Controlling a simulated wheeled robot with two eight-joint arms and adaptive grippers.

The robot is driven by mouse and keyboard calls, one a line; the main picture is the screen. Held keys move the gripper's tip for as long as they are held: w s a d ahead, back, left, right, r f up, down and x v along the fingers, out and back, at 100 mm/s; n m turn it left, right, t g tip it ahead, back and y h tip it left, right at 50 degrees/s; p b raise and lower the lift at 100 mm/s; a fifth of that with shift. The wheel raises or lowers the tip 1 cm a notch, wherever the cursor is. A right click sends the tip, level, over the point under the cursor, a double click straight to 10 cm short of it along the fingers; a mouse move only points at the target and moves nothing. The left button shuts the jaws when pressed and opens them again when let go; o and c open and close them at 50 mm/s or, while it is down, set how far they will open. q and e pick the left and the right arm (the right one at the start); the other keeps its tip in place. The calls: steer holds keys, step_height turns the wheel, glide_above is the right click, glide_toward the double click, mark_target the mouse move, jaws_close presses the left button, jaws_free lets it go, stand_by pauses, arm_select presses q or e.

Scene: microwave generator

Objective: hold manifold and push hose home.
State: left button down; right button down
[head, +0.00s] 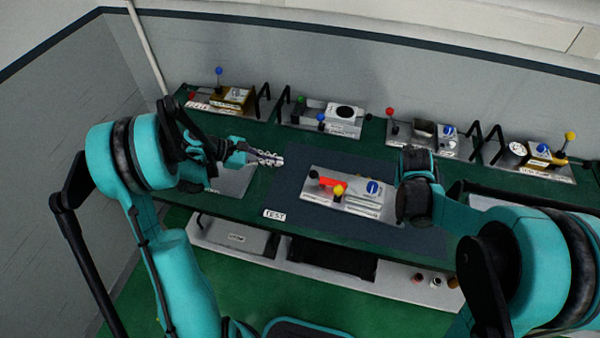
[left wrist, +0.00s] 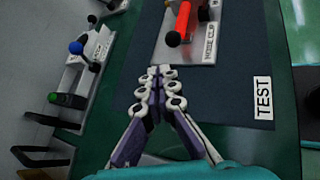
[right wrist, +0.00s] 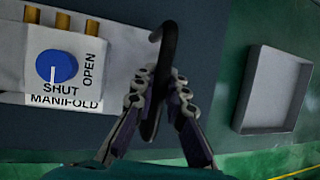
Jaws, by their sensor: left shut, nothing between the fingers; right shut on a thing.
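The manifold (head: 372,209) is a pale block with a blue dial (head: 373,187) on the dark mat. In the right wrist view the manifold label (right wrist: 65,101) and brass fittings (right wrist: 93,22) show; the dial's white mark points toward SHUT. My right gripper (right wrist: 152,72) is shut on a black curved handle (right wrist: 168,45) at the manifold's end; in the head view my arm hides its fingers. My left gripper (head: 277,160) is shut and empty, left of the unit; it also shows in the left wrist view (left wrist: 161,72), below the HOSE CLIP label (left wrist: 210,43) and a red part (left wrist: 183,22). I cannot identify the hose for certain.
Several units with coloured knobs, such as one with a red ball (head: 390,111), stand along the back of the green bench. A TEST label (head: 274,215) lies on the mat (head: 290,190). A grey tray (right wrist: 275,90) lies right of my right gripper. A shelf (head: 235,240) runs below.

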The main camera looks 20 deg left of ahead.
arm_select(q)
steer(key=shift+s+a+r, duration=0.3)
steer(key=shift+a+r, duration=0.05)
steer(key=shift+a, duration=0.15)
arm_select(e)
steer(key=c, duration=1.5)
jaws_free()
